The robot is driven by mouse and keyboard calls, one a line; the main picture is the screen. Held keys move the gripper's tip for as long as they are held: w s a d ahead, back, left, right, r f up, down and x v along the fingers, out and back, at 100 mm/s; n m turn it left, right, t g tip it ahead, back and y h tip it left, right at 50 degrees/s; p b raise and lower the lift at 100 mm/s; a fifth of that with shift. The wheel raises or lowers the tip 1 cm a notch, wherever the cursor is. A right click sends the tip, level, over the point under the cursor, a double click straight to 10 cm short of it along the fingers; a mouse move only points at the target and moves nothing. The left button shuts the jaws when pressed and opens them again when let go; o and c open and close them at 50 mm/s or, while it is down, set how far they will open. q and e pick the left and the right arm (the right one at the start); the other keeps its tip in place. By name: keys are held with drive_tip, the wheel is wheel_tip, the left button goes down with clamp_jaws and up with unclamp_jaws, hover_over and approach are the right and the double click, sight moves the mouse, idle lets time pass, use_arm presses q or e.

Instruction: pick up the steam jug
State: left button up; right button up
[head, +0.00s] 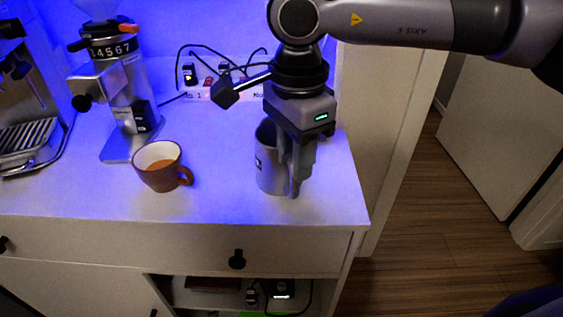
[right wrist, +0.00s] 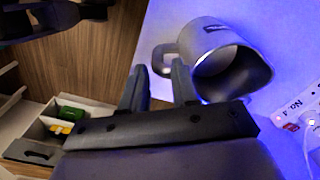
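The steam jug (head: 268,172) is a grey metal jug standing upright near the right end of the white cabinet top. In the right wrist view its open mouth and rim (right wrist: 213,62) show, with its looped handle (right wrist: 162,58) on the left side. My right gripper (head: 297,184) points down at the jug's right side and hides part of it in the head view. In the right wrist view the two fingers (right wrist: 160,86) are apart, with the handle just beyond and between their tips. Contact cannot be told. My left gripper is not in view.
A brown cup (head: 157,178) with coffee stands left of the jug. A grinder (head: 117,100) and an espresso machine (head: 30,130) stand further left. A power strip (head: 225,93) with cables lies behind. The cabinet top (head: 225,200) is bare between cup and jug.

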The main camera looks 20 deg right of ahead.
sight(294, 199)
wheel_tip(294, 199, down, 6)
drive_tip(key=shift+s+r+p, duration=0.1)
drive_tip(key=shift+s+p, duration=0.05)
drive_tip(key=shift+p, duration=0.25)
clamp_jaws()
drive_tip(key=shift+r, duration=0.2)
